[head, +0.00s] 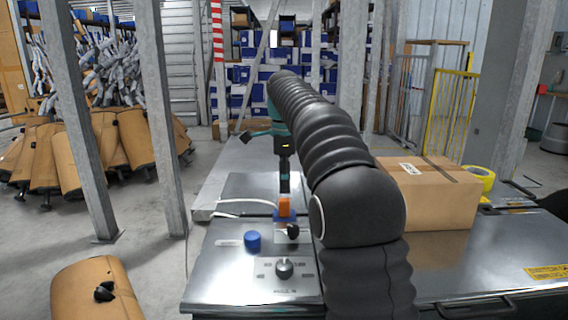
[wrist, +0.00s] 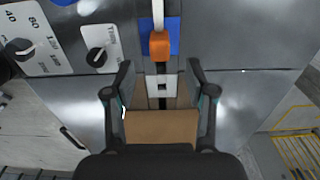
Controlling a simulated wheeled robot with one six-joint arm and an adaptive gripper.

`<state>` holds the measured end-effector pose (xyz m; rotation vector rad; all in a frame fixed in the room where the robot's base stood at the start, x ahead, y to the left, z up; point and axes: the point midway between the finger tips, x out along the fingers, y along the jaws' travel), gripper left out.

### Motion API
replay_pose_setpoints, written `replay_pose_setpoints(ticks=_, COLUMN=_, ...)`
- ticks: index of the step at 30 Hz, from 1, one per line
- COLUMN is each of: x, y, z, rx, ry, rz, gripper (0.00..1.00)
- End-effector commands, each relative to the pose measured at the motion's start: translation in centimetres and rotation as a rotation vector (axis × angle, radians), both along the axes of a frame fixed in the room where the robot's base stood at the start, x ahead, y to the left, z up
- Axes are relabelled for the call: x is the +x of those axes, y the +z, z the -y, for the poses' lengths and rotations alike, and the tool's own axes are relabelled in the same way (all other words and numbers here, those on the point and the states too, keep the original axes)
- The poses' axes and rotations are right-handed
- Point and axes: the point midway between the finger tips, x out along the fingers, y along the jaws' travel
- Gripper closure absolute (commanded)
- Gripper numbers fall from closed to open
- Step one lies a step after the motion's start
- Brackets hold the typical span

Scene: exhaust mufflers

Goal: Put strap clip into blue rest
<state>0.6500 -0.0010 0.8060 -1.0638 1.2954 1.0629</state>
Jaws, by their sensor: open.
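The orange strap clip (head: 284,206) stands at the blue rest (head: 277,216) on the metal bench top. In the wrist view the clip (wrist: 159,43) lies over the middle of the blue rest (wrist: 174,36), with a white strip running up from it. I cannot tell how deep the clip sits in the rest. My gripper (head: 284,186) points down just above the clip in the head view. In the wrist view my gripper (wrist: 160,70) has its fingers spread wide, with the clip beyond the tips and not held.
A blue round cap (head: 252,242), a black knob (head: 292,231) and a dial (head: 284,267) are close by on the bench. A cardboard box (head: 435,205) and yellow tape (head: 481,178) stand to the right.

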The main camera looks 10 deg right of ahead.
Motion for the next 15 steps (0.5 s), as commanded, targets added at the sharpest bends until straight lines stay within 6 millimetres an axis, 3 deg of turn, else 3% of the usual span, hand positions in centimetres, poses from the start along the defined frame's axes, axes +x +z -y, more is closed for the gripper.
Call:
replay_pose_setpoints(ticks=7, x=0.1, y=3.4, z=0.0, rx=0.0, ry=0.0, rz=0.002, gripper=0.45)
replay_pose_setpoints(ticks=15, x=0.0, y=4.9, z=0.0, rx=0.0, ry=0.0, rz=0.0, gripper=0.45)
